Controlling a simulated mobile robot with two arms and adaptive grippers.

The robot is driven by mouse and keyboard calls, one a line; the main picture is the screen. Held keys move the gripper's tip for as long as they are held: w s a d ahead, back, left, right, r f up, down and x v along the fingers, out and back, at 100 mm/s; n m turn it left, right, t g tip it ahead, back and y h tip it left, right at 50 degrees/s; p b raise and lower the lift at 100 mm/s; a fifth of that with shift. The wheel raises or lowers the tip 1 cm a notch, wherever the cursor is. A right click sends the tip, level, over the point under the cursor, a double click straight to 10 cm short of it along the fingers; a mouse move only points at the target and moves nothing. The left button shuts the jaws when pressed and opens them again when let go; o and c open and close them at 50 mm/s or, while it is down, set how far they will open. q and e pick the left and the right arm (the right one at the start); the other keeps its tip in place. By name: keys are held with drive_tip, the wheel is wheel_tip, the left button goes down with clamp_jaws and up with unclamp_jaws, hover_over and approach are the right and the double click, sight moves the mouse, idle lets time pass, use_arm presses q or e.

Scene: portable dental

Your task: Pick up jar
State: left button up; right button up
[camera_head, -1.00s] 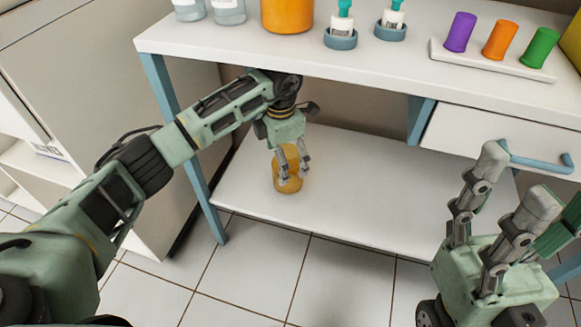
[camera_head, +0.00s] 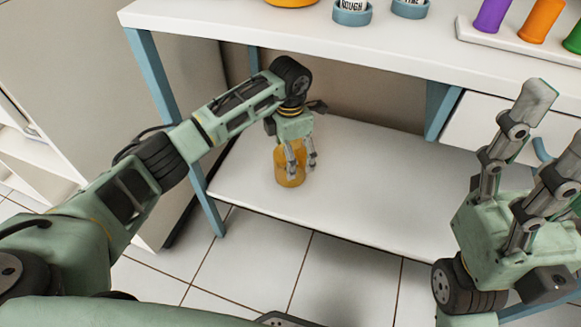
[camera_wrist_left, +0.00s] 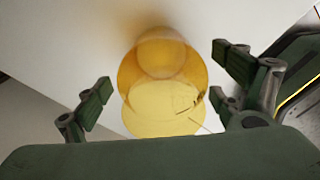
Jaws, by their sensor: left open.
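An amber, see-through jar (camera_head: 289,178) stands on the white lower shelf, towards its left end. My left gripper (camera_head: 301,174) points down over the jar in the head view, its fingers partly covering it. In the left wrist view the jar (camera_wrist_left: 163,75) lies between the two spread fingers of the left gripper (camera_wrist_left: 160,88), with a gap on both sides. The left gripper is open and holds nothing. My right gripper (camera_head: 525,140) is raised at the right with its fingers apart and nothing between them.
The lower shelf (camera_head: 370,190) is bare to the right of the jar. The white tabletop (camera_head: 220,22) overhangs it, with blue legs and a drawer (camera_head: 480,125) at right. On top are blue holders (camera_head: 352,14) and purple, orange and green cylinders (camera_head: 538,20) on a tray. A cabinet stands left.

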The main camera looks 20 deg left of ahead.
use_arm(q)
drive_tip(key=shift+f, duration=0.3)
drive_tip(key=shift+c, duration=0.3)
drive_tip(key=c, duration=1.3)
drive_tip(key=shift+o, duration=0.2)
drive_tip(key=shift+r, duration=0.15)
